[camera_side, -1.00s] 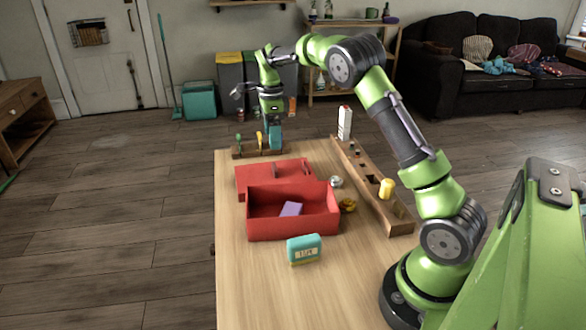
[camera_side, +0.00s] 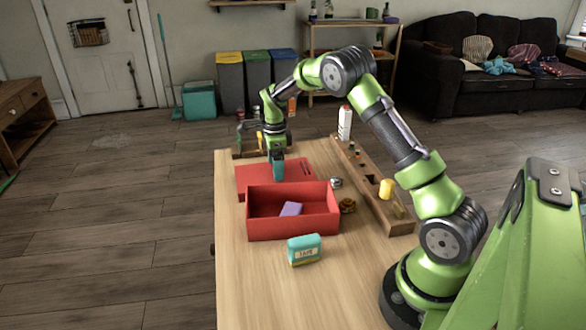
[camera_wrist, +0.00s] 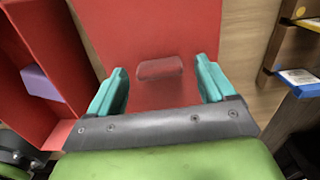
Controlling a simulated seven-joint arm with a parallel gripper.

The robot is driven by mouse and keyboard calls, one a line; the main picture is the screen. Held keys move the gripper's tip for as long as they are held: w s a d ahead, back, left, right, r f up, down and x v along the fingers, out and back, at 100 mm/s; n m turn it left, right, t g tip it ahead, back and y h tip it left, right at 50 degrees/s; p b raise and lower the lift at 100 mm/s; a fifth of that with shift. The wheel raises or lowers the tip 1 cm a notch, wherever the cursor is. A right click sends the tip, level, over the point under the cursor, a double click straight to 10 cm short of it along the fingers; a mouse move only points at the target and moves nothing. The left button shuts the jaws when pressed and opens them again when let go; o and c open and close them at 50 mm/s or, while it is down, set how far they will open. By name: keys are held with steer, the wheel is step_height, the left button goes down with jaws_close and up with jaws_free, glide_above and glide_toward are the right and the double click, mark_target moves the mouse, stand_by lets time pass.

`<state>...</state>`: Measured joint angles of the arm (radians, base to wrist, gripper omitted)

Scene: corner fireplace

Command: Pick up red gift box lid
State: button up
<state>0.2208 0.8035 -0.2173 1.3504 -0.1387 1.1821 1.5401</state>
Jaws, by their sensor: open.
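The red gift box lid (camera_side: 254,178) lies flat on the table behind the open red box (camera_side: 292,222). In the wrist view the lid (camera_wrist: 150,28) fills the middle, with a raised red handle (camera_wrist: 160,68) on it. My gripper (camera_side: 278,176) points down over the lid in the side view. In the wrist view my gripper's teal fingers (camera_wrist: 160,85) are open, one to each side of the handle, with nothing between them held. Whether the fingertips touch the lid cannot be told. My gripper hides the handle in the side view.
A purple block (camera_side: 291,209) lies inside the red box. A teal box (camera_side: 304,249) stands in front. A long wooden holder (camera_side: 372,185) with a yellow piece (camera_side: 386,189) runs along the right. A small tool rack (camera_side: 240,153) stands at the back left. The left front table is clear.

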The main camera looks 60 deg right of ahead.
steer(key=c, duration=1.1)
steer(key=shift+r, duration=0.1)
steer(key=shift+c, duration=0.2)
steer(key=shift+r, duration=0.4)
step_height(320, 180, up, 8)
steer(key=shift+f, duration=0.25)
step_height(320, 180, up, 5)
glide_above(270, 178)
steer(key=s+a+r, duration=0.4)
steer(key=s+a, duration=0.2)
steer(key=s+a+f+m, duration=0.1)
steer(key=s+a+f, duration=0.1)
steer(key=s, duration=0.5)
steer(key=shift+a, duration=0.2)
steer(key=shift+s, duration=0.1)
